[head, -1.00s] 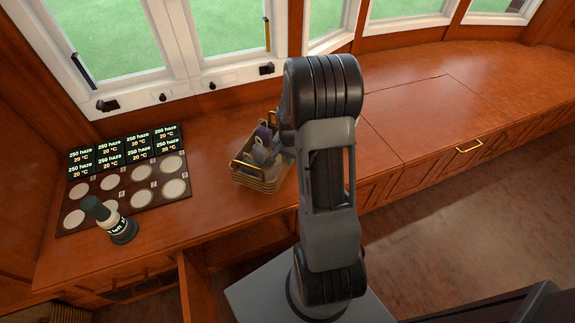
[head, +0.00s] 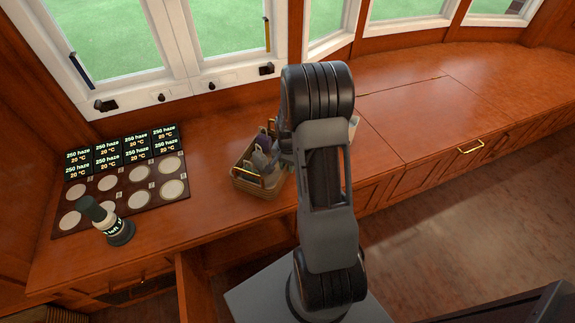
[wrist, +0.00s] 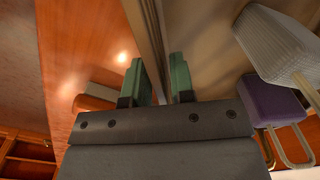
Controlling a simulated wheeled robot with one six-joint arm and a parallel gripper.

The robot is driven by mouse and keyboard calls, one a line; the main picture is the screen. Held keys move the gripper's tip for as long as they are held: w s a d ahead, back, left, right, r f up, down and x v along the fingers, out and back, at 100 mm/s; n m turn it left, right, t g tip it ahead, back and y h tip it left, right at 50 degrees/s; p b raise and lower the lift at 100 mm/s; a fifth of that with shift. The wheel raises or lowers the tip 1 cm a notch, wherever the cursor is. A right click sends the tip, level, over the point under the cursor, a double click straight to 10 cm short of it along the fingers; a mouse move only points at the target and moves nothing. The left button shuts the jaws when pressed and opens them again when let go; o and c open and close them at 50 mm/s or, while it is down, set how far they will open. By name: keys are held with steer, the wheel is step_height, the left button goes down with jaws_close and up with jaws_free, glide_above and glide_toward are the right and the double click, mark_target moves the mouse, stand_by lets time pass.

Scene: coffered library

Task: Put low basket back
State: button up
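The low basket (head: 258,188), tan with a gold handle, stands on the wooden counter left of my arm and holds purple and grey items. My arm hides its right part. In the wrist view, its wall (wrist: 148,25) runs between the two green fingers of my gripper (wrist: 160,82), one on each side. A purple item (wrist: 272,103) and a pale woven item (wrist: 275,48) show to the right of the wall. I cannot tell whether the fingers press on the wall. In the head view the fingers are hidden.
A dark board (head: 120,180) with round pale discs and lit labels lies on the counter at left. Windows (head: 120,45) line the back. The counter at right (head: 430,105) is clear.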

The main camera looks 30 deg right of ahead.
steer(key=shift+o, duration=0.8)
